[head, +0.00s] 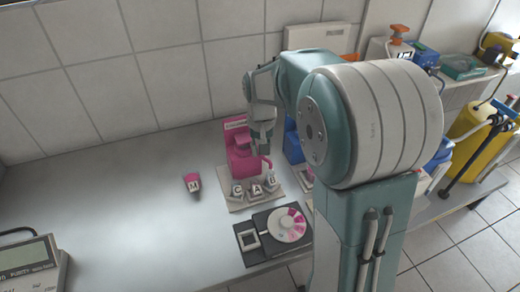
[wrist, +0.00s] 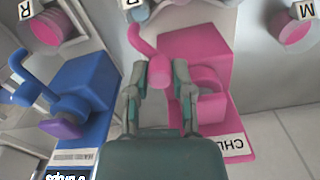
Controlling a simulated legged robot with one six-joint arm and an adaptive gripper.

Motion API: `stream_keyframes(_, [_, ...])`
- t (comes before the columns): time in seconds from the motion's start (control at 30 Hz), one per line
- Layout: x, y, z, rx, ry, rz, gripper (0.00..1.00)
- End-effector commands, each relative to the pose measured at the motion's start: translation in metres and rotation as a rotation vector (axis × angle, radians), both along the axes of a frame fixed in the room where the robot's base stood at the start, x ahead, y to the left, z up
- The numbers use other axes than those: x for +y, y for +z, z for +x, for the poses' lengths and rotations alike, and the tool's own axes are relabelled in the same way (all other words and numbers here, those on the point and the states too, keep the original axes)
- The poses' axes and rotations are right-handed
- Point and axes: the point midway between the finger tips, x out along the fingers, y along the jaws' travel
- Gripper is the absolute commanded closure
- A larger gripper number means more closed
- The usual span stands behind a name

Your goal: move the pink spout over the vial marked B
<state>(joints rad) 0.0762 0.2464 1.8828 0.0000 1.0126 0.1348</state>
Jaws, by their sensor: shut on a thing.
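The pink dispenser (head: 241,158) stands on a pale base against the wall side of the bench. Its curved pink spout (head: 267,162) has its end near the vial marked B (head: 271,181); whether it is exactly above B is unclear. Vials C (head: 238,191) and A (head: 256,189) stand beside B. My gripper (head: 262,145) reaches down at the dispenser. In the wrist view my gripper (wrist: 157,90) is shut on the pink spout (wrist: 147,50), its fingers on either side of it. The vials are mostly out of the wrist view.
A blue dispenser (wrist: 82,90) stands close beside the pink one. A dark device with a round dial (head: 286,225) sits in front. A scale (head: 30,265) is at far left. The bench's left middle is clear.

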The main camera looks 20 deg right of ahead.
Motion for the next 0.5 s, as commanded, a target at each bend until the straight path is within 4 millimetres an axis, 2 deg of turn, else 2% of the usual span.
stream_keyframes(0.23, [0.0001,-0.0011,-0.0001,0.001,0.000,0.000,1.00])
stream_keyframes(0.27, [0.0001,-0.0010,-0.0001,0.001,0.000,0.000,0.66])
stream_keyframes(0.3, [0.0001,-0.0010,-0.0001,0.001,0.000,0.000,0.48])
stream_keyframes(0.33, [0.0001,-0.0010,-0.0001,0.001,0.000,0.000,0.35])
stream_keyframes(0.5, [0.0001,-0.0005,0.0000,0.000,-0.001,0.000,0.35])
